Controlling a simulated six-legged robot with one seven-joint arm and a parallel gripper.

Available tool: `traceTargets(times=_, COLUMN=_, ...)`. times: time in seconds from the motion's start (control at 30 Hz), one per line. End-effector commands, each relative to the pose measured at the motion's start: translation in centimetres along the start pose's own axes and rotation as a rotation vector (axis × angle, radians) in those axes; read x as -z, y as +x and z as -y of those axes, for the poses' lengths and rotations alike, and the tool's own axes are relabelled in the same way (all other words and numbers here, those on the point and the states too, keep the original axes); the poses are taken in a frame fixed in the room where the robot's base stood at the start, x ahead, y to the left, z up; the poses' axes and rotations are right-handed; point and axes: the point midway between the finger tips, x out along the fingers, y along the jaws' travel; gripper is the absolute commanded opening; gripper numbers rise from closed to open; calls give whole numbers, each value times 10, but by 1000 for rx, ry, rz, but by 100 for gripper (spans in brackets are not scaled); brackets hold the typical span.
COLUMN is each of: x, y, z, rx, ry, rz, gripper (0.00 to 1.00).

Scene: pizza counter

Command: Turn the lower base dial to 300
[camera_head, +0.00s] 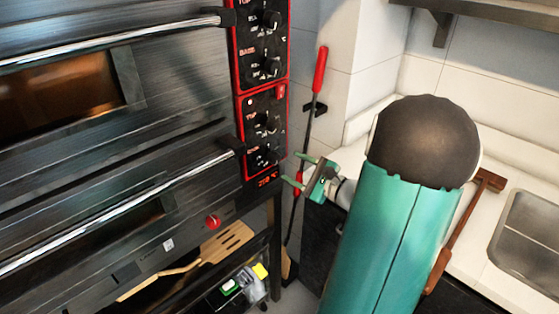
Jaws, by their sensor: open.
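The lower base dial (266,157) is a black knob near the bottom of the lower red-edged control panel (250,112) on the dark oven. Its pointer setting is too small to read. A red lit display (268,182) below it seems to show a temperature, but I cannot read it surely. My gripper (291,168) has green jaws, open and empty. It is just right of the dial and points left toward the panel. I see no contact with the dial.
The lower top dial (268,122) is just above, and the upper panel's base dial (270,68) is higher. A chrome oven handle (120,208) sticks out on the left. A red-handled tool (320,70) hangs behind my gripper. A sink (530,240) is at right.

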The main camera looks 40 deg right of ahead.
Motion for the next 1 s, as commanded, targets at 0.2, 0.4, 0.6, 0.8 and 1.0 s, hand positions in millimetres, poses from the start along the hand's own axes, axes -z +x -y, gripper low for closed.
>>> traceTargets(times=0.2, x=0, y=40, z=0, rx=-1, ry=1, rz=2, gripper=55)
traceTargets(times=0.4, x=0, y=58, z=0, rx=-1, ry=0, rz=1, gripper=55)
traceTargets(times=0.6, x=0, y=60, z=0, rx=-1, ry=0, rz=0, gripper=55)
traceTargets(times=0.8, x=0, y=60, z=0, rx=-1, ry=-1, rz=0, gripper=33)
traceTargets(times=1.0, x=0, y=60, z=0, rx=-1, ry=0, rz=0, gripper=11)
